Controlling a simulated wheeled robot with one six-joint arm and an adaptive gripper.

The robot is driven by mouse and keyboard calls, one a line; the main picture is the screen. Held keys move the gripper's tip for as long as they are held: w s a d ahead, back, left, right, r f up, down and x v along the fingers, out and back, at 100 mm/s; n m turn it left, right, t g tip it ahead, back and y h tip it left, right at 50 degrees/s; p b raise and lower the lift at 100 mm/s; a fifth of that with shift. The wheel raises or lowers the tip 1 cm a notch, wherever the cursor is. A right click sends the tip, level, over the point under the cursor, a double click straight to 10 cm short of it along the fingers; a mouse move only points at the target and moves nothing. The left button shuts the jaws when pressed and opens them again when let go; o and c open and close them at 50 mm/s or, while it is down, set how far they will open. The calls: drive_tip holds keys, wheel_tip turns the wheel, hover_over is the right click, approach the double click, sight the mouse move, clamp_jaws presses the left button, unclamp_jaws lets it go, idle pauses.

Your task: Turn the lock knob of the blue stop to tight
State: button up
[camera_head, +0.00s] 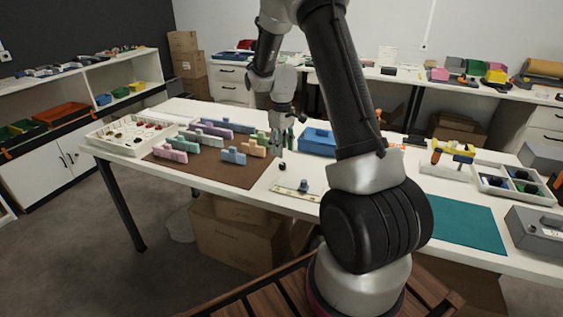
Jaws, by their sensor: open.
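A small blue-grey piece (303,185), which looks like the blue stop, sits on a pale flat rail (284,189) near the table's front edge. It is too small to tell its lock knob or how far it is turned. My gripper (282,140) points down above the table, behind and a little left of the rail. It is apart from the blue stop and nothing shows held in it; its fingers are small and partly merge with dark items behind. A small dark object (282,167) is on the table below it.
A brown mat (206,171) with several pastel blocks (233,155) lies to the left, beside a white tray (125,148). A blue box (318,142) stands behind, partly hidden by my arm. A teal mat (462,223) and sorting tray (515,184) are at the right.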

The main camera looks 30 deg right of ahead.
sight(282, 163)
wheel_tip(282, 163, down, 6)
drive_tip(key=shift+f, duration=0.15)
clamp_jaws()
idle(0.3)
